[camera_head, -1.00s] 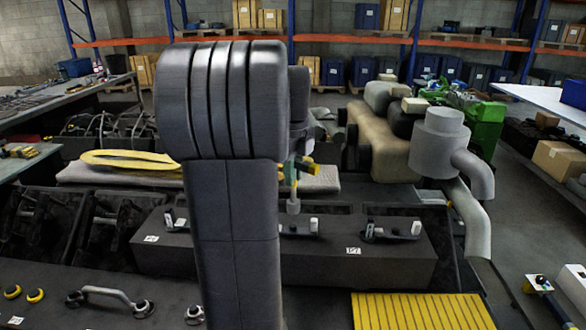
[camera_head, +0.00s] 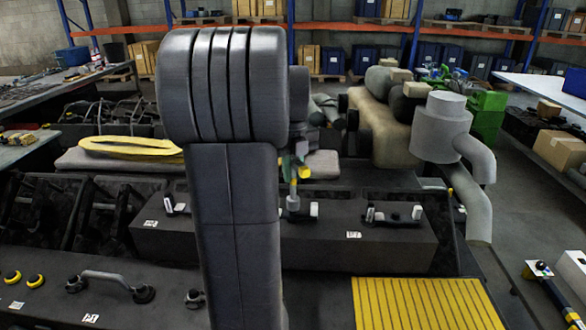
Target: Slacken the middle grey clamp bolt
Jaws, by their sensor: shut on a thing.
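A long dark block bears several small clamps with white and dark parts. The middle clamp (camera_head: 312,211) is partly hidden by my arm. The left clamp (camera_head: 175,207) and the right clamp (camera_head: 393,215) stand on either side. My gripper (camera_head: 302,158) is mostly hidden behind my arm and shut on a green and yellow tool (camera_head: 293,186). The tool points down, with a grey socket end (camera_head: 293,203) at the middle clamp. I cannot tell whether the socket sits over the bolt; the bolt head is not visible.
The dark block (camera_head: 400,245) spans the bench. In front are a grey handle (camera_head: 105,276), yellow-topped knobs (camera_head: 35,279) and a yellow ribbed plate (camera_head: 430,305). A grey pipe elbow (camera_head: 470,160) rises at right. A folded yellow item (camera_head: 130,146) lies behind at left.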

